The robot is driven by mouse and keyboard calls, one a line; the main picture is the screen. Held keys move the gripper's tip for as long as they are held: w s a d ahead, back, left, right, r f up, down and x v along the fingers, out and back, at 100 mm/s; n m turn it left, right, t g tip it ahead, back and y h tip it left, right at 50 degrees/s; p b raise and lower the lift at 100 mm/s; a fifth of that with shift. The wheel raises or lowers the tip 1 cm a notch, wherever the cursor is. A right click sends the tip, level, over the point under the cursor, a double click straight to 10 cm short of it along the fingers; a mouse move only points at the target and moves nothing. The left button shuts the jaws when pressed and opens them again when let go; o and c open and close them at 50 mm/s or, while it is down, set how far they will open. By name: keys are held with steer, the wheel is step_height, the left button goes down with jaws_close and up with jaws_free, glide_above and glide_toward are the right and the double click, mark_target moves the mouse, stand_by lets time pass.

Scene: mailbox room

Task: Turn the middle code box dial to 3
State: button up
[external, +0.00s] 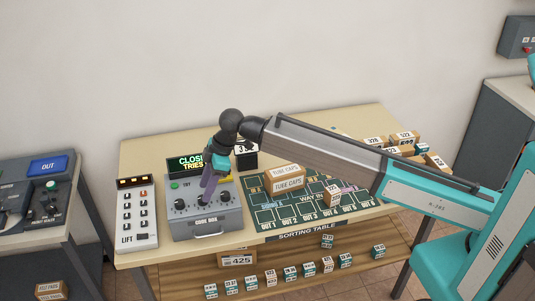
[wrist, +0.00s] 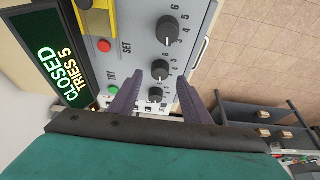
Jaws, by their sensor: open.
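The grey code box (external: 207,222) stands on the sorting table, with three black dials in a row. The middle dial (external: 203,201) sits just below my gripper (external: 208,188) in the external view. In the wrist view the middle dial (wrist: 160,70) appears between the two purple fingertips of my gripper (wrist: 162,78), which are apart. I cannot tell whether they touch it. The left dial (wrist: 156,95) shows deeper between the fingers, and the right dial (wrist: 167,30) beyond the tips. The middle dial's setting is too small to read surely. The display (wrist: 63,62) reads CLOSED, TRIES 5.
A lift panel (external: 137,218) stands left of the code box. A tube caps box (external: 287,183) and a small carton (external: 332,195) lie right of it. A green TRY button (wrist: 112,90) and a red button (wrist: 104,45) are on the box face.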

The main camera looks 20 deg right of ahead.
steer(key=shift+p+x, duration=0.3)
steer(key=shift+x, duration=1.25)
steer(key=c, duration=1)
steer(key=shift+c, duration=0.2)
